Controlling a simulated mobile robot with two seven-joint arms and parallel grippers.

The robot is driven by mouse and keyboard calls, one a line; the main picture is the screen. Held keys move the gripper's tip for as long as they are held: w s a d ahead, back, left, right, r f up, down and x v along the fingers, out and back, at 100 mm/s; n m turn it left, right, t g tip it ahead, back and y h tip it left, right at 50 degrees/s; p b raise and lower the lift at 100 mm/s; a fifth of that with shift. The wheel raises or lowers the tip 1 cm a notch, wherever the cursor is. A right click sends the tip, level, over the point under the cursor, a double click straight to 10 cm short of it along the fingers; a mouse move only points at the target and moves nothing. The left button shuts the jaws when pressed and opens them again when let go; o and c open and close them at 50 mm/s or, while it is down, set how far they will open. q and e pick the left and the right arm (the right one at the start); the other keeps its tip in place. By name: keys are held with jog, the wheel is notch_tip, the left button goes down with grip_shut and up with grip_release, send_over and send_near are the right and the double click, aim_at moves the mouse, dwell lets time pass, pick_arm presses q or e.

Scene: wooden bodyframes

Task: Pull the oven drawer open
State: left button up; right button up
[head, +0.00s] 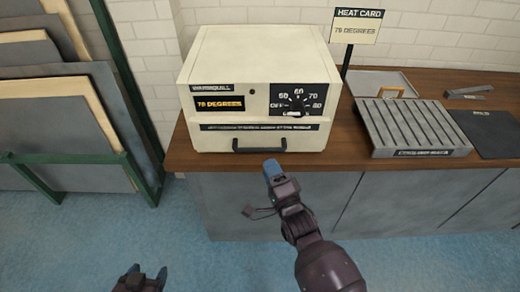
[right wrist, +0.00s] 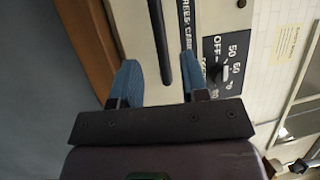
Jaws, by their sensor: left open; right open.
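The cream oven (head: 262,75) stands on the wooden counter. Its drawer (head: 215,142) is at the bottom of the front and looks flush with the body, with a black bar handle (head: 259,149). My right gripper (head: 273,168) is just below the handle's right end in the head view. In the right wrist view its blue fingers (right wrist: 158,80) are open, and the handle (right wrist: 159,40) shows in the gap between them. I cannot tell whether the fingers touch it. My left gripper (head: 140,277) is open and empty at the bottom left, away from the oven.
A slotted metal tray (head: 412,125) and a dark mat (head: 490,132) lie on the counter to the right. Panels in a green rack (head: 150,170) stand at left. The blue floor before the counter is clear.

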aim_at(260, 150)
jog(key=x, duration=0.7)
jog(key=shift+w+a, duration=0.1)
jog(key=shift+w, duration=0.05)
jog(key=shift+c, duration=0.3)
grip_shut()
